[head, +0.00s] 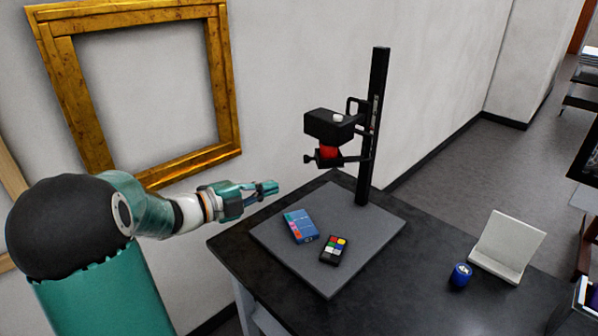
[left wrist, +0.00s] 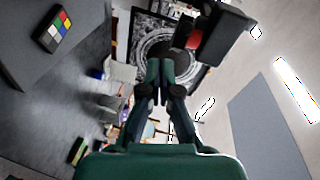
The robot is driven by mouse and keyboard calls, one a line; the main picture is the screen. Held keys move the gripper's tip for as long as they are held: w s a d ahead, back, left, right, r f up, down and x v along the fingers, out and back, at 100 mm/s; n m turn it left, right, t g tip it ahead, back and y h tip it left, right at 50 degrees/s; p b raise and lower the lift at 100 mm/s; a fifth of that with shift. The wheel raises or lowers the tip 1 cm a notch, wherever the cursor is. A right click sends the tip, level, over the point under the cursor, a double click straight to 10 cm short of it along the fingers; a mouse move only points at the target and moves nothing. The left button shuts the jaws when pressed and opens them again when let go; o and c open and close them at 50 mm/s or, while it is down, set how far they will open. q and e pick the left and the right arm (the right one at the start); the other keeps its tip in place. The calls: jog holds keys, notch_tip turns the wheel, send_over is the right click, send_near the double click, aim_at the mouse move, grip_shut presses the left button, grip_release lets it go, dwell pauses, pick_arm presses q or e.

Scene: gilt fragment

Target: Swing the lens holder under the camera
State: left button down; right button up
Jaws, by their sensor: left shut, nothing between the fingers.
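The copy stand's black camera (head: 330,125) hangs from a tall black column (head: 373,125). A red cylindrical part (head: 328,153) shows just below the camera. The lens holder (head: 350,159) is a thin black arm at that level, with a small knob at its left end; I cannot tell its exact alignment with the camera. My left gripper (head: 268,188) is shut and empty, left of the holder and lower in the picture, apart from it. In the left wrist view the gripper (left wrist: 160,66) points toward the red part (left wrist: 194,40) and camera (left wrist: 226,32). My right gripper is not in view.
The grey baseboard (head: 290,262) on the black table (head: 420,280) carries a blue box (head: 301,226) and a colour chart (head: 334,250). A blue jar (head: 460,275) and white stand (head: 507,247) are at right. A gilt frame (head: 90,100) is behind my left arm.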

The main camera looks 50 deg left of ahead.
pick_arm(q)
jog(key=s+d+r+y, duration=0.1)
jog(key=s+d+r, duration=0.2)
jog(key=d+r, duration=0.1)
jog(key=w+a+f+p, duration=0.1)
jog(key=w+a+p, duration=0.2)
jog(key=w, duration=0.9)
jog(key=shift+a+f+y, duration=0.3)
jog(key=shift+a, duration=0.35)
